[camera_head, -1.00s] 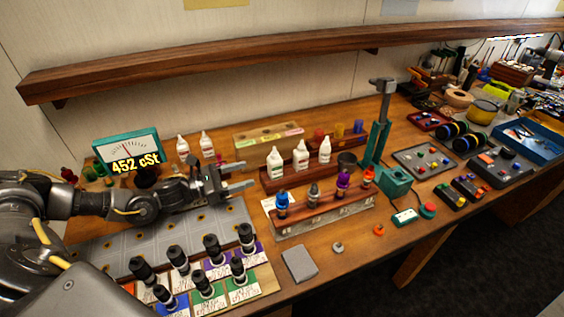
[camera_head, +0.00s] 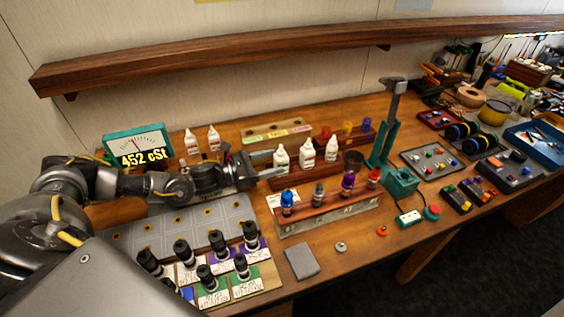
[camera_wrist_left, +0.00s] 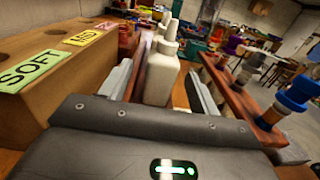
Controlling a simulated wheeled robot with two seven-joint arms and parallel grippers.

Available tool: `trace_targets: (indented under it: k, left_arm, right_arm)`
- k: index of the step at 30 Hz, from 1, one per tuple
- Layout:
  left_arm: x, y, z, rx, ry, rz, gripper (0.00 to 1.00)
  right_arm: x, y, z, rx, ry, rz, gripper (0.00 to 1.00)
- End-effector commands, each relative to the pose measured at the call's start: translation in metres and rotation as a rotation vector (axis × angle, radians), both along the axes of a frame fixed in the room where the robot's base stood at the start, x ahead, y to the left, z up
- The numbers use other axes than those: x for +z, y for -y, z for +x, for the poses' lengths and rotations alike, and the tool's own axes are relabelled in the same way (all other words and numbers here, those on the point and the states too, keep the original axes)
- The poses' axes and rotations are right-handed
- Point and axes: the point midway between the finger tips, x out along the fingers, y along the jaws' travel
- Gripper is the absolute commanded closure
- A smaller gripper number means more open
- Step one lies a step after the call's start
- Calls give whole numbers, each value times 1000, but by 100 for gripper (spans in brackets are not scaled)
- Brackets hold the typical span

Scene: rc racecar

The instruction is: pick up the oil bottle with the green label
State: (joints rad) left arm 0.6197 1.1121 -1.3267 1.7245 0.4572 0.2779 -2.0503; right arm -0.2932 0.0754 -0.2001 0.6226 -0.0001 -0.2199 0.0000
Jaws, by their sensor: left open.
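Three white oil bottles stand in a row in a wooden rack: the left one (camera_head: 281,160), the middle one (camera_head: 307,155) and the right one (camera_head: 331,149). Two more white bottles (camera_head: 191,143) (camera_head: 214,139) stand further back, left. Label colours are too small to tell, so I cannot say which one is green. My left gripper (camera_head: 276,163) is open and level, with its fingertips at the row's left end. In the left wrist view, the nearest white bottle (camera_wrist_left: 160,78) stands upright between the open fingers, with others lined up behind it. My right gripper is not in view.
A wooden block with coloured labels (camera_head: 276,133) stands behind the row; it is close on the left in the wrist view (camera_wrist_left: 50,75). A teal press (camera_head: 385,155) rises to the right.

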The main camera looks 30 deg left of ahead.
Motion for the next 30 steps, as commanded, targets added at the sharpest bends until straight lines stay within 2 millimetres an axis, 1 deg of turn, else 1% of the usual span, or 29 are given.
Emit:
trace_targets:
  k: [3,6,9,12,18,19,30]
  left_arm:
    - [7,13,12,-3,2,-2,38]
    - [5,24,23,-3,1,-1,38]
    - [2,31,32,-2,1,-2,38]
    - [0,34,36,-1,0,0,38]
    - [-1,34,36,-1,0,0,38]
    - [-1,34,36,-1,1,-1,40]
    - [0,34,36,-2,1,-1,87]
  right_arm:
    - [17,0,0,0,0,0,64]
    - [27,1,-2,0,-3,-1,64]
    - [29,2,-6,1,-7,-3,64]
    - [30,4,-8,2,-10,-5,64]
    - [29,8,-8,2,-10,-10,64]
    - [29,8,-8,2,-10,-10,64]
    - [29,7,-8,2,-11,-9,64]
